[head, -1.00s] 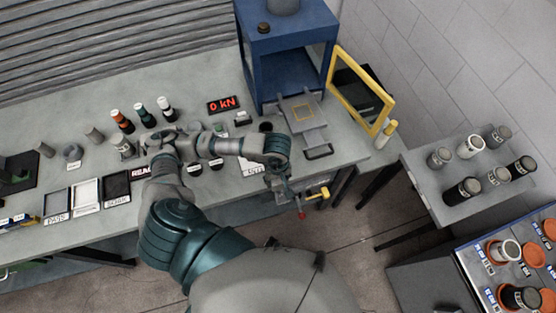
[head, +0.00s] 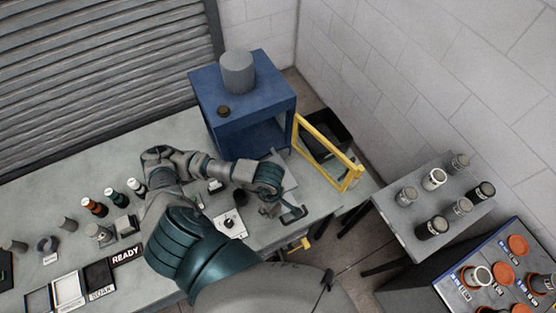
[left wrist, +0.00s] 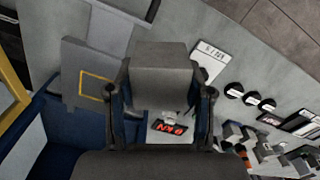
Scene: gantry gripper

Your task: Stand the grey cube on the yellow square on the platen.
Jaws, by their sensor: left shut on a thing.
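In the left wrist view, my left gripper (left wrist: 160,95) is shut on the grey cube (left wrist: 160,72). The grey platen (left wrist: 85,65) lies to the left of the cube in that view, with the yellow square (left wrist: 97,88) as an outline on it. The cube is apart from the yellow square in the picture; its height above the platen is hard to judge. In the head view, my left gripper (head: 270,206) is by the front of the blue press, and my arm hides most of the platen (head: 288,182). My right gripper is out of view.
The blue press (head: 245,105) stands behind, with its yellow-framed door (head: 328,150) open to the right. A red display (left wrist: 170,128) reads 0 kN. Bottles (head: 115,197) and trays (head: 68,287) are on the bench at left. A side table (head: 395,215) holds several cylinders.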

